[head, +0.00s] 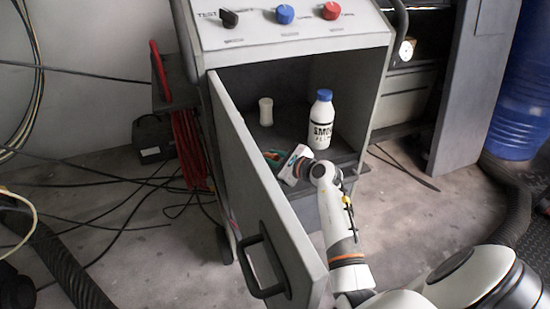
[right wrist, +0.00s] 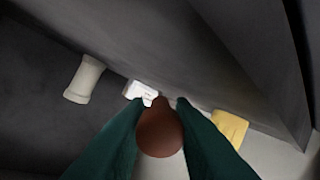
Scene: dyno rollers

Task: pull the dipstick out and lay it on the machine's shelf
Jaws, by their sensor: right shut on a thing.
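My right gripper (head: 277,160) is inside the open cabinet of the grey machine, low over the front part of its dark shelf (head: 290,133). In the right wrist view its green fingers (right wrist: 167,106) are shut on a rounded reddish-brown thing, which looks like the handle of the dipstick (right wrist: 160,134). In the head view a small reddish bit shows at the fingertips. The rest of the dipstick cannot be made out, and I cannot tell whether it touches the shelf. My left gripper is not in view.
On the shelf stand a white bottle with a blue cap (head: 321,118) and a small cream cylinder (head: 265,111). The cabinet door (head: 262,190) hangs open left of my right arm. The right wrist view also shows an unclear yellow thing (right wrist: 229,127).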

